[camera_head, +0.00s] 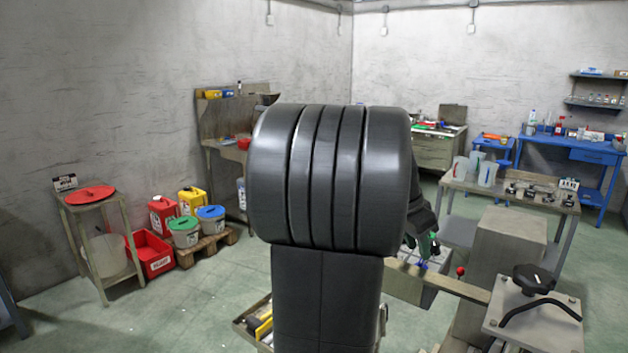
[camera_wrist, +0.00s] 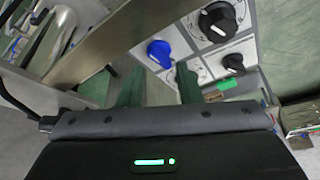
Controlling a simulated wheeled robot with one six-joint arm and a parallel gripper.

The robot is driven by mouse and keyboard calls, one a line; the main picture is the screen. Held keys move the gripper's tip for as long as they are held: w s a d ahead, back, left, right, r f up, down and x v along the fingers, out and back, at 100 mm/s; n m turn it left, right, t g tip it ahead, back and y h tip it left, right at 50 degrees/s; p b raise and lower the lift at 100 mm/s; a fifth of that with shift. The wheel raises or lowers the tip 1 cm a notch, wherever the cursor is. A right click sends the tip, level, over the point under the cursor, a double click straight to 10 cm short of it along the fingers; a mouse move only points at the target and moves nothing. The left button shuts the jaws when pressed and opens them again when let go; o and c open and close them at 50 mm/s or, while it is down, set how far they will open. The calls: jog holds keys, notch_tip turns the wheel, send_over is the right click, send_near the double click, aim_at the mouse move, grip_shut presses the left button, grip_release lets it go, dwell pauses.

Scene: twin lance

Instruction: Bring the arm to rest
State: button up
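My arm fills the middle of the head view and hides much of what is behind it. My gripper (camera_wrist: 160,82) shows in the wrist view with its two green fingers apart and nothing seen between them. In the head view only a dark and green part of the gripper (camera_head: 427,243) shows at the right of my arm. The fingers point toward a light panel (camera_wrist: 262,58) with a blue knob (camera_wrist: 159,50) and black knobs (camera_wrist: 217,22). I cannot tell whether a finger touches the panel.
A metal beam (camera_head: 440,280) runs beside the gripper to a machine with a black knob (camera_head: 533,278). It crosses the wrist view too. A bench with jugs (camera_head: 460,185) stands right, a blue table (camera_head: 585,152) behind it. A stand with a red lid (camera_head: 90,195) and buckets are left.

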jog(key=v, duration=0.7)
jog(key=shift+r, duration=0.25)
jog(key=shift+s+a, duration=0.1)
jog(key=shift+a, duration=0.05)
